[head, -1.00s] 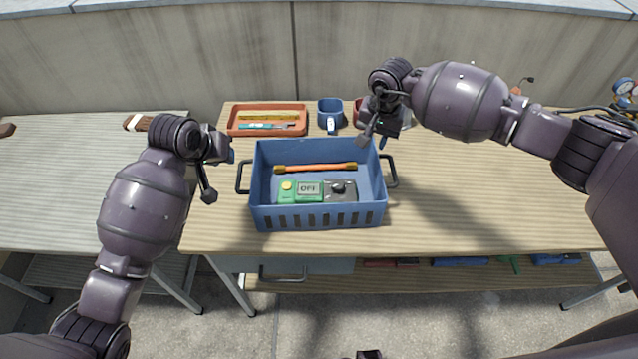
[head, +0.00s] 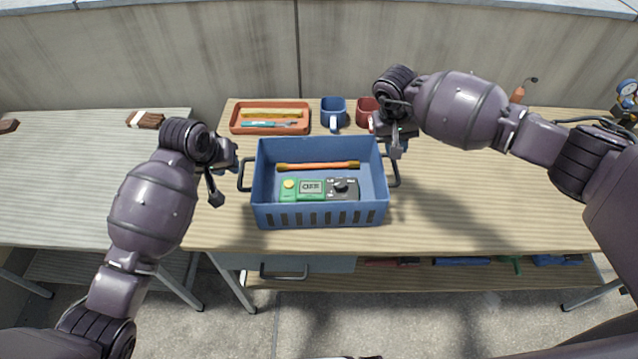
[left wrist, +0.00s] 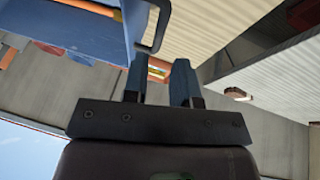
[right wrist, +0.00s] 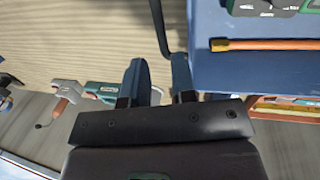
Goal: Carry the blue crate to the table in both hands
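The blue crate (head: 320,215) sits upright near the front edge of the wooden table (head: 480,215). It holds an orange rod (head: 318,166) and a green-and-black meter (head: 318,189). Its dark handles stick out at the left (head: 243,174) and right (head: 394,172). My left gripper (head: 226,176) is open just outside the left handle; in the left wrist view that handle (left wrist: 163,25) is just beyond the fingertips. My right gripper (head: 397,143) is open at the right handle; in the right wrist view the handle (right wrist: 158,25) runs down toward the finger gap. I cannot tell whether either touches.
Behind the crate are an orange tray (head: 270,130) with tools, a blue mug (head: 333,112) and a red mug (head: 367,112). A grey table (head: 80,185) stands at the left. A gauge (head: 627,90) and hose are at the far right. The table's right part is mostly clear.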

